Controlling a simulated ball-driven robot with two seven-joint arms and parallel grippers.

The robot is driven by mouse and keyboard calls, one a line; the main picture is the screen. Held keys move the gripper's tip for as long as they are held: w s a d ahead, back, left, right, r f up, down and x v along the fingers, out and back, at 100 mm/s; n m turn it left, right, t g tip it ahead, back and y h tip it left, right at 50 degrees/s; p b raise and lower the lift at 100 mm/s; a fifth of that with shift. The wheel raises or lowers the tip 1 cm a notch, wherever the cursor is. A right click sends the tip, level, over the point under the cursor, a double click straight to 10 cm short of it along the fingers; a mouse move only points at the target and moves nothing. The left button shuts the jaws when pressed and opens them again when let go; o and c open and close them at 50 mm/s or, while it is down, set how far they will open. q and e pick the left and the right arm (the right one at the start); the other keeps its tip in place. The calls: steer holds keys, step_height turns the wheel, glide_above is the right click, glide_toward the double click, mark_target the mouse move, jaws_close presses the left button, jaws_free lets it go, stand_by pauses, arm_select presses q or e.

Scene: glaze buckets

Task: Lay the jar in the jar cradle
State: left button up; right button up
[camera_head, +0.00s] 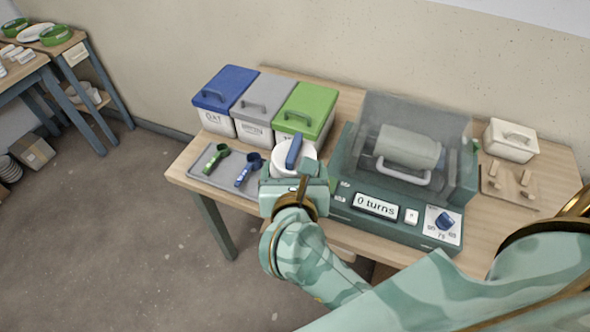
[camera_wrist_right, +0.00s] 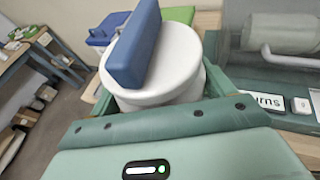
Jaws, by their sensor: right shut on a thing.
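The jar (camera_head: 281,161) is white and round, with a blue bar across its lid. It appears upright, between the tray and the green machine. My right gripper (camera_head: 294,174) is shut on it, with its fingers on either side of the white body. In the right wrist view the jar (camera_wrist_right: 168,78) fills the space between the fingers, and its base is hidden. A wooden board with several upright pegs, apparently the jar cradle (camera_head: 494,194), lies at the right of the table and looks empty. My left gripper is not in view.
The green machine (camera_head: 340,212) stands between jar and cradle, its clear cover over a grey cylinder, its display reading "0 turns". Blue, grey and green lidded buckets (camera_head: 306,104) stand behind. A tray (camera_head: 203,165) holds two scoops.

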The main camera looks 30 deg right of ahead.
steer(key=shift+r, duration=0.6)
steer(key=shift+r+p, duration=0.5)
steer(key=shift+p, duration=0.2)
steer(key=shift+r+p, duration=0.6)
steer(key=shift+r, duration=0.05)
